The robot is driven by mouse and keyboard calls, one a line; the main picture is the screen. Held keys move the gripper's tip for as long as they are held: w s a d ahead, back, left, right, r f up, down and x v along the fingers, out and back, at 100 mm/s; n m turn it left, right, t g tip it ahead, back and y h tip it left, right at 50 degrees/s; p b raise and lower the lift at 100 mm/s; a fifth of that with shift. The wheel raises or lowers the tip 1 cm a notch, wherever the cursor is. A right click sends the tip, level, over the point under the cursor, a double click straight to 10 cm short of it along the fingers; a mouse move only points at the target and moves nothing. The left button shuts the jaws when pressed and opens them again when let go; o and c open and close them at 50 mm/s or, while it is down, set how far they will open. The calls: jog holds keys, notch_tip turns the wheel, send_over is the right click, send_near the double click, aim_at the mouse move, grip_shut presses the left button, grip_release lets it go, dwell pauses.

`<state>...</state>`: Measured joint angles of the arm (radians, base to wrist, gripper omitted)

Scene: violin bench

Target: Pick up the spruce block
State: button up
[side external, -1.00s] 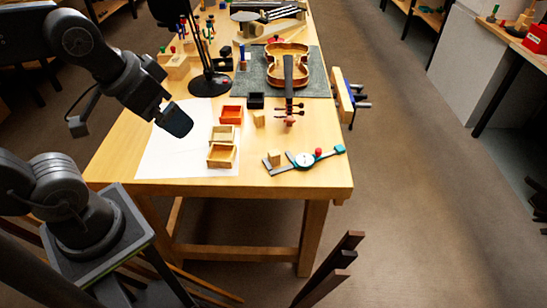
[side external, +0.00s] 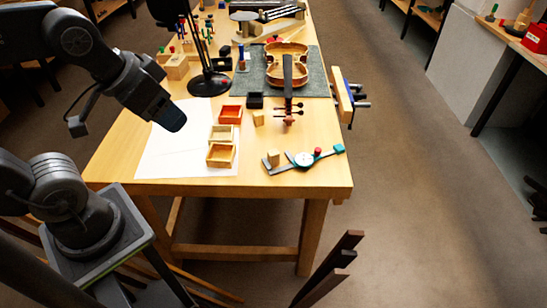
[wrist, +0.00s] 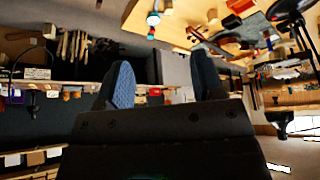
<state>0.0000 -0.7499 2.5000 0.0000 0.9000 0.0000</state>
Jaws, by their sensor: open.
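Two small pale wooden blocks lie on the bench; I cannot tell which is the spruce block. One block (side external: 258,118) stands right of the small trays, near the violin's scroll. The other block (side external: 273,157) is by the left end of a dial gauge (side external: 304,159) at the bench's front right. My gripper (side external: 172,117) hangs above the white sheet, left of the trays and well apart from both blocks. In the wrist view its two fingers (wrist: 165,82) are spread with nothing between them.
A red tray (side external: 231,114) and two wooden trays (side external: 221,155) lie between my gripper and the blocks. A violin (side external: 287,58) rests on a grey mat (side external: 319,75) behind. A black lamp (side external: 210,84) stands behind the gripper. The white sheet (side external: 165,155) is clear.

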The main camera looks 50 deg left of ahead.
jog(key=n+g, duration=0.6)
jog(key=n, duration=0.8)
send_over(275, 154)
notch_tip(275, 154, down, 16)
jog(key=f, duration=0.7)
jog(key=shift+w+d+f, duration=0.1)
jog(key=shift+d+f, duration=0.15)
jog(key=shift+f, duration=0.1)
jog(key=shift+a+f, duration=0.2)
jog(key=shift+f, duration=2.65)
jog(key=shift+c, duration=0.3)
